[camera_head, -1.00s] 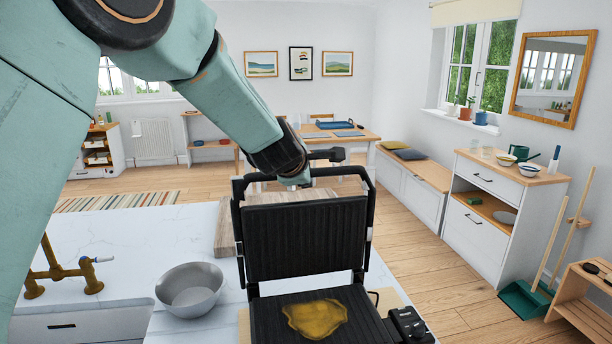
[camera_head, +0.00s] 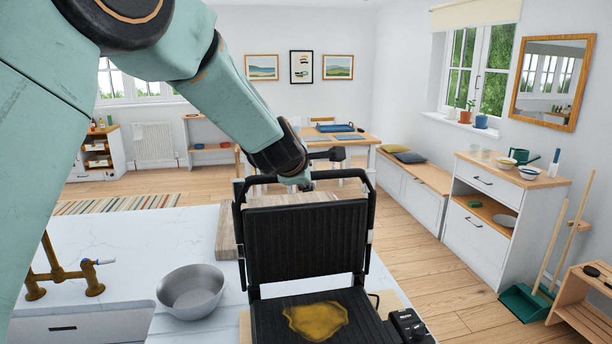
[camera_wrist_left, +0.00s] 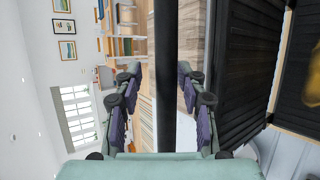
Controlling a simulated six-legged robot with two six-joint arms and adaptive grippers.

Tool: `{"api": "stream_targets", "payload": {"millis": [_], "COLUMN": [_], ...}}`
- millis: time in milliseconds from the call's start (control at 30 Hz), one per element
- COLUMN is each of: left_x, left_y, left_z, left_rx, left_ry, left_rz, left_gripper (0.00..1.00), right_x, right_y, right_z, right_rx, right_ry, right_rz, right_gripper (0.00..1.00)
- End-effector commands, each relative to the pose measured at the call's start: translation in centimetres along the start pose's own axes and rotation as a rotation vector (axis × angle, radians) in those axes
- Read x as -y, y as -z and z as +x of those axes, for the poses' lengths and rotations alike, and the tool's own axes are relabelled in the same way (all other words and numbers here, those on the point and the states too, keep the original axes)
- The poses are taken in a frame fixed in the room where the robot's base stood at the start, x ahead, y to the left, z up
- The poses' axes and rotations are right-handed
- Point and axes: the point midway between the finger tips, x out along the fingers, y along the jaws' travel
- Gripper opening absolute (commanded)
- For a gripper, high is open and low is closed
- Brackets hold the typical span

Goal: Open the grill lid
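The black grill lid (camera_head: 305,243) stands raised, close to upright, over the lower grill plate, which holds a yellow-brown patch of food (camera_head: 316,320). The black lid handle (camera_head: 371,188) frames the top of the lid. My left gripper (camera_head: 318,168) is behind the top of the lid, its fingers mostly hidden in the head view. In the left wrist view the dark handle bar (camera_wrist_left: 165,70) runs between my two spread fingers, with a gap on each side. The ribbed lid (camera_wrist_left: 235,75) also shows there on the right. My right gripper is not in view.
A grey metal bowl (camera_head: 190,291) stands on the white counter (camera_head: 120,235) left of the grill. A brass tap (camera_head: 65,268) is at the far left. A wooden board (camera_head: 228,235) lies behind the grill's left side. A dining table stands beyond the counter.

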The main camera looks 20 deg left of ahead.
Motion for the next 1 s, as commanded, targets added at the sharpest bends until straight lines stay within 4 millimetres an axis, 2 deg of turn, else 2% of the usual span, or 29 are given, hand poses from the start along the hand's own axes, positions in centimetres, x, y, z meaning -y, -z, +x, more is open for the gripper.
{"api": "stream_targets", "payload": {"millis": [367,467,800,1000], "left_x": [0.3,0.2,0.1,0.1], "left_y": [0.1,0.0,0.0,0.0], "left_z": [-0.3,-1.5,-7.8,-10.7], "left_rx": [-0.001,0.0,0.0,0.0], "left_ry": [0.007,0.006,0.002,0.003], "left_rz": [0.0,0.0,0.001,0.0], "left_gripper": [0.43,0.43,0.43,0.43], "right_x": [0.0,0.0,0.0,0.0], "right_y": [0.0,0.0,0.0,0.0], "right_z": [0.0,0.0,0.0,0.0], "right_rx": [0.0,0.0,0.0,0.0], "right_ry": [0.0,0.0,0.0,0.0], "right_rz": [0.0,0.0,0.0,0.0], "right_gripper": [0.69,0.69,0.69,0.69]}}
